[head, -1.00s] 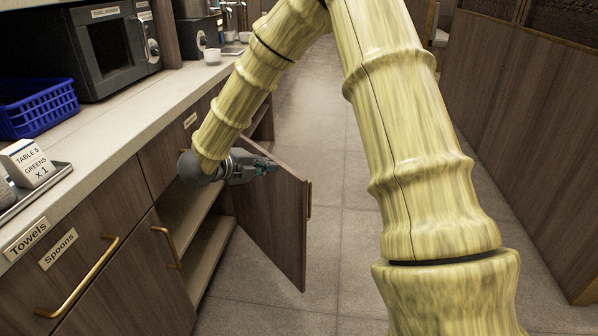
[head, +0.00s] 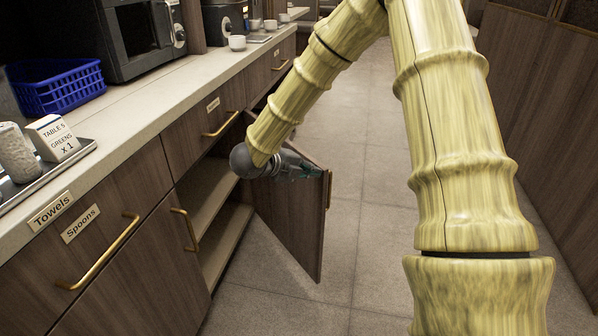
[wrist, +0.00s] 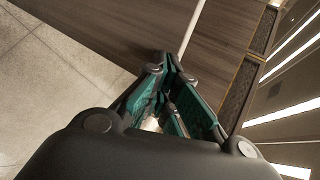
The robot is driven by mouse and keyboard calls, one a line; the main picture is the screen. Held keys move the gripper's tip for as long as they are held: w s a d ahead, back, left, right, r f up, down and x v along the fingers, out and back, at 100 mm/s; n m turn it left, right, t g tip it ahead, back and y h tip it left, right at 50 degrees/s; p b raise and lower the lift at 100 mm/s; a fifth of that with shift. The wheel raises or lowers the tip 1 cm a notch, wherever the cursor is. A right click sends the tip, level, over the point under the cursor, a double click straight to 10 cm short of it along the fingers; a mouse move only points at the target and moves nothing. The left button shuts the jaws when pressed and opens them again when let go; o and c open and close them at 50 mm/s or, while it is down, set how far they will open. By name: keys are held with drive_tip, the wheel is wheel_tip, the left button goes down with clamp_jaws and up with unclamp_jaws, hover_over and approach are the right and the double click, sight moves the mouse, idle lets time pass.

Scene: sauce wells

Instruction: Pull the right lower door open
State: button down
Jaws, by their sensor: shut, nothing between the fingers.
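The right lower door (head: 290,225) is brown wood and stands swung well out from the counter front, its inner face towards the opening. Its brass handle (head: 328,188) shows at the free edge. The shelved compartment (head: 215,240) behind it is exposed. My gripper (head: 312,172) is at the upper part of the door's inner face, near the free edge. I cannot tell whether it touches the door. In the wrist view, the teal fingers (wrist: 172,75) are shut and empty, with a brown wood surface beyond them.
A closed lower door (head: 140,275) with a brass handle is left of the opening. The counter (head: 150,100) holds a blue basket (head: 60,85), a tray (head: 75,158) and a microwave (head: 140,30). The floor aisle (head: 350,150) is clear.

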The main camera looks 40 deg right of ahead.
sight(322, 165)
drive_tip(key=shift+d+b, duration=0.4)
drive_tip(key=shift+d, duration=1.6)
